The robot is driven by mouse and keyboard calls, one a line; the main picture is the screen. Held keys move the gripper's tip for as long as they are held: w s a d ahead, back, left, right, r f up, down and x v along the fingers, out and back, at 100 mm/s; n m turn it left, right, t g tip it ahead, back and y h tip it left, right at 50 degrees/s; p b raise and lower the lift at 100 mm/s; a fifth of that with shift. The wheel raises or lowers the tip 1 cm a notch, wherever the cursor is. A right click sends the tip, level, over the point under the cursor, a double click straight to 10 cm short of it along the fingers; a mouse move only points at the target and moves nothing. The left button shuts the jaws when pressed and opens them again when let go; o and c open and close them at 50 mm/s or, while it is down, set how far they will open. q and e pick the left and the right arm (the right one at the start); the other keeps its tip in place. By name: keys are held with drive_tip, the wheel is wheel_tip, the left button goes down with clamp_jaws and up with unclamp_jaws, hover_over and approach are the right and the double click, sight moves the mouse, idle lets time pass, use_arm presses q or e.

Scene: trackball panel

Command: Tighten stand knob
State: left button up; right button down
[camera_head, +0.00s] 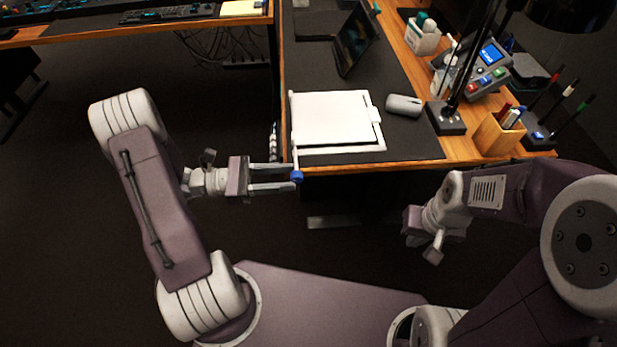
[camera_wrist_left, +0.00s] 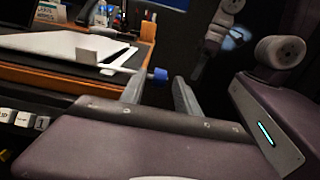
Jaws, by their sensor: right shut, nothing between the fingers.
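The blue stand knob (camera_head: 297,176) sits at the end of a thin pale rod at the front left corner of the white stand (camera_head: 335,118), just off the desk's front edge. It also shows in the left wrist view (camera_wrist_left: 160,74). My left gripper (camera_head: 293,175) is open, its two fingers apart and pointing at the knob. The knob is level with the fingertips, in the gap between them; I see no clear contact. My right gripper (camera_head: 410,221) is shut and empty, in front of the desk and well to the right of the knob; its fingertips are hard to make out.
A second desk (camera_head: 100,28) stands at the back left. Open floor lies between my arms.

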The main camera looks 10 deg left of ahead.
sight(301, 180)
use_arm(q)
drive_tip(key=b+x, duration=0.1)
drive_tip(key=x, duration=0.5)
drive_tip(key=shift+d, duration=0.25)
clamp_jaws()
drive_tip(key=shift+r+p, duration=0.1)
drive_tip(key=shift+p, duration=0.6)
drive_tip(key=shift+s+a+f+g+y+p, duration=0.15)
drive_tip(key=shift+f+g+y+p, duration=0.35)
drive_tip(key=shift+y+p, duration=1.45)
drive_tip(key=shift+w+a+f+g+y+p, duration=0.15)
drive_tip(key=shift+f+g+y+p, duration=0.3)
drive_tip(key=shift+y+p, duration=1.5)
drive_tip(key=shift+s+a+f+g+y+p, duration=0.1)
drive_tip(key=shift+a+f+g+y+p, duration=0.3)
drive_tip(key=shift+y+p, duration=1.55)
drive_tip(key=shift+d+f+g+h+p, duration=0.1)
drive_tip(key=shift+g+h+p, duration=0.15)
drive_tip(key=shift+h+p, duration=0.25)
